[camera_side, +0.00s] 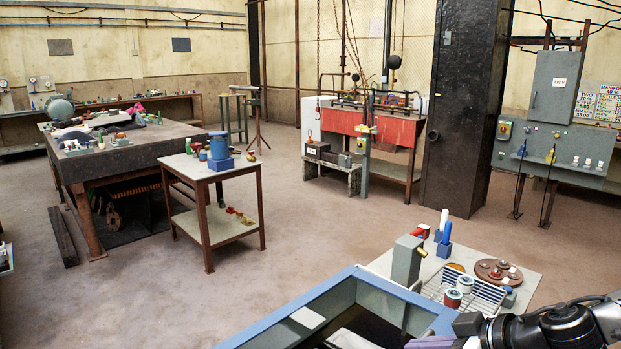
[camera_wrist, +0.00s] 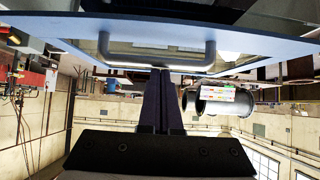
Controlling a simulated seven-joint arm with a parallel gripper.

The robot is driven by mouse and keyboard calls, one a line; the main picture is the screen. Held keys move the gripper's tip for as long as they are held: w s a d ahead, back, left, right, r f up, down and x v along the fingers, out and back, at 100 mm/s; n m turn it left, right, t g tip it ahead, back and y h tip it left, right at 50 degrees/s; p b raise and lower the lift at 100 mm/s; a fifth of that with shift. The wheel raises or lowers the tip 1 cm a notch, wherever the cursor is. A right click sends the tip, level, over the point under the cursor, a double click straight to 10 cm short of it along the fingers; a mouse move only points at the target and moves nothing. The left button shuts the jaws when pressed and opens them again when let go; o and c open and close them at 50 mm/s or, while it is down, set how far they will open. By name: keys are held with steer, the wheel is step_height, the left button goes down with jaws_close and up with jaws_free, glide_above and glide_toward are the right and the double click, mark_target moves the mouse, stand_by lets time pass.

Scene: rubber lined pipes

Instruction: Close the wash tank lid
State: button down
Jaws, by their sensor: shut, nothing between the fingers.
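In the wrist view, a blue-framed lid (camera_wrist: 60,32) with a clear-looking pane crosses the top of the picture. Its grey bar handle (camera_wrist: 110,62) runs along the near edge. My gripper (camera_wrist: 161,72) is shut and empty, with its dark fingertips right at the middle of the handle; I cannot tell whether they touch it. In the side view, the blue-edged wash tank (camera_side: 290,312) stands at the bottom, with a dark inside showing through its frame. I cannot tell there which edge is lid and which is rim. My gripper (camera_side: 440,341) shows partly at the bottom edge.
Behind the tank is a pale table (camera_side: 531,271) with a wire rack (camera_side: 482,298), spools, a round brown board (camera_side: 498,270) and blue-based bottles. A grey post (camera_side: 406,262) stands by the tank's far corner. Open floor lies left of the tank.

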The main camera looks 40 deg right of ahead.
steer(key=shift+r, duration=0.1)
steer(key=w+r+g, duration=0.2)
steer(key=w+r, duration=1.9)
steer(key=shift+w+r, duration=0.2)
steer(key=s+f+g, duration=0.4)
steer(key=s+g, duration=0.2)
steer(key=s, duration=0.2)
steer(key=s+f+g, duration=0.4)
steer(key=s+g, duration=0.1)
steer(key=s, duration=0.2)
steer(key=x, duration=1.4)
steer(key=shift+s+d, duration=0.1)
steer(key=shift+s, duration=0.15)
